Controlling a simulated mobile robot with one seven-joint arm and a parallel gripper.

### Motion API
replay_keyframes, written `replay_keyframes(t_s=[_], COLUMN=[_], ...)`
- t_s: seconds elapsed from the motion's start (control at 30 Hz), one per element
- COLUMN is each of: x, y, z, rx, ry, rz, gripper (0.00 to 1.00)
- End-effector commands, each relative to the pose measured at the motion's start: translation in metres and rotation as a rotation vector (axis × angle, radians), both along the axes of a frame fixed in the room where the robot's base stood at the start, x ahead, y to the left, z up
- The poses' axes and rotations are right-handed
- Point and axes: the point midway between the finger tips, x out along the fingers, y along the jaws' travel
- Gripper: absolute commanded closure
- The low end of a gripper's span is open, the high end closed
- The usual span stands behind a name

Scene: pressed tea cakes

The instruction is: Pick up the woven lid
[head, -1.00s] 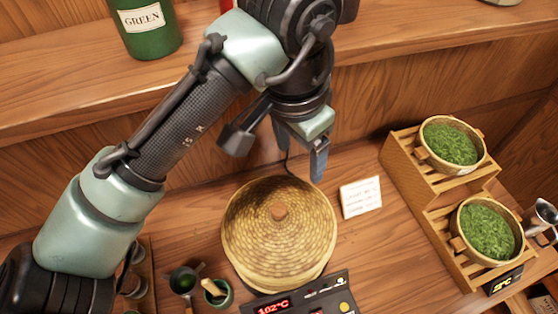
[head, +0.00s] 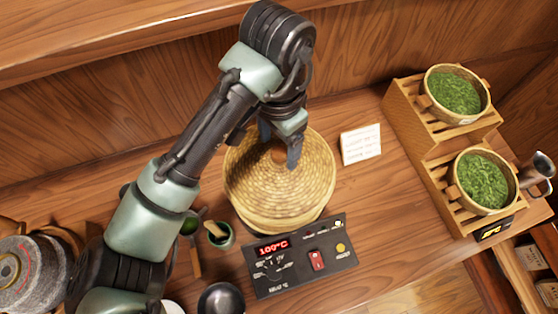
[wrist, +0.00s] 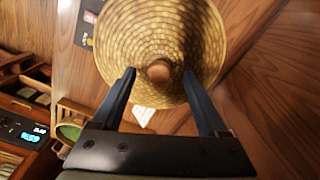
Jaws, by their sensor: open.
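The woven lid (head: 300,185) is a round, tan, coiled-straw cover on the wooden counter, with a small brown knob at its centre. It fills the top middle of the wrist view (wrist: 195,35), where the knob (wrist: 158,70) shows clearly. My gripper (head: 281,150) is over the far part of the lid in the head view, with its fingers spread. In the wrist view, my gripper's two blue fingers (wrist: 160,82) lie either side of the knob, with clear gaps. Nothing is between them except the knob in line of sight. Whether the fingertips touch the lid cannot be told.
A control panel (head: 300,258) reading about 109°C sits in front of the lid. A white card (head: 361,145) stands to its right. A slatted rack (head: 421,117) with bowls of green leaves stands further right. Small cups (head: 219,236) are at the lid's left.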

Motion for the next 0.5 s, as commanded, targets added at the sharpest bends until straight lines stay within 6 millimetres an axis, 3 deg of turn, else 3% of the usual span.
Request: replay_keyframes(t_s=[0.2,0.47,0.5], x=[-0.001,0.000,0.000], y=[-0.001,-0.001,-0.001], z=[-0.025,-0.029,-0.029], rx=[0.000,0.001,0.001], ry=[0.001,0.000,-0.001], rz=[0.002,0.000,0.000], gripper=[0.24,0.24,0.29])
